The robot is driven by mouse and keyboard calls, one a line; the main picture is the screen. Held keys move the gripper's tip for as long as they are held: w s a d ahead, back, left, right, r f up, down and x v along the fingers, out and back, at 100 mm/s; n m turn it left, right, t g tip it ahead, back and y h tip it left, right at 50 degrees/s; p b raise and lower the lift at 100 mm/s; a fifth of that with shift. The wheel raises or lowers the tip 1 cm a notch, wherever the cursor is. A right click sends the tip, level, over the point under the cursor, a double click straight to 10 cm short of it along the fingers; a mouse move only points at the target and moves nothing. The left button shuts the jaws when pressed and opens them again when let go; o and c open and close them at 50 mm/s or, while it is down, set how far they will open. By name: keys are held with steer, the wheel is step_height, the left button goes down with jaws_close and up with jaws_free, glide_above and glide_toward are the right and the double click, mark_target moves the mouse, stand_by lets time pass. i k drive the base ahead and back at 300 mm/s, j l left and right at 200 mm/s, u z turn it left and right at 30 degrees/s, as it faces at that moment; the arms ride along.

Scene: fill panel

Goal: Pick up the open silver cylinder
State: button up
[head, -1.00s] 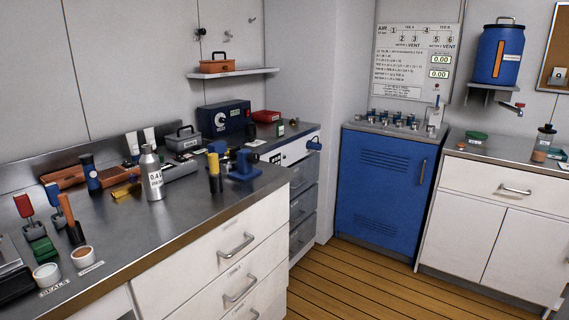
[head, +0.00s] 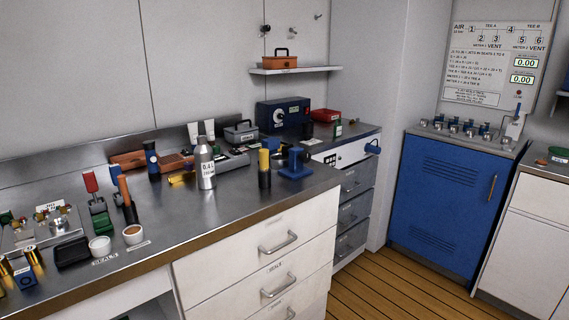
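A silver cylinder (head: 206,168) with a narrower neck and a white label reading "0.4" stands upright on the steel worktop (head: 225,217), left of the middle of the head view. It is the only large silver cylinder I can make out. Whether its top or valve is open is too small to tell. The front of it is unobstructed. My gripper is not in view.
A black and yellow cylinder (head: 264,174) and a blue holder (head: 295,164) stand to its right. A black and blue cylinder (head: 152,158), brown trays and a grey toolbox (head: 240,133) are behind. Worktop in front is clear. A blue cabinet (head: 447,198) stands right.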

mark_target(204, 154)
steer(key=i+l+u, duration=0.1)
steer(key=u, duration=0.25)
steer(key=l+u, duration=0.15)
steer(key=u, duration=0.25)
steer(key=i+l+u, duration=0.1)
steer(key=u, duration=0.25)
steer(key=l+u, duration=0.25)
steer(key=l, duration=0.25)
steer(key=l+u, duration=0.25)
steer(key=l, duration=0.25)
steer(key=l+u, duration=0.1)
steer(key=l, duration=1)
steer(key=i+l, duration=0.15)
steer(key=i, duration=0.35)
steer(key=i+l, duration=0.2)
steer(key=i, duration=0.25)
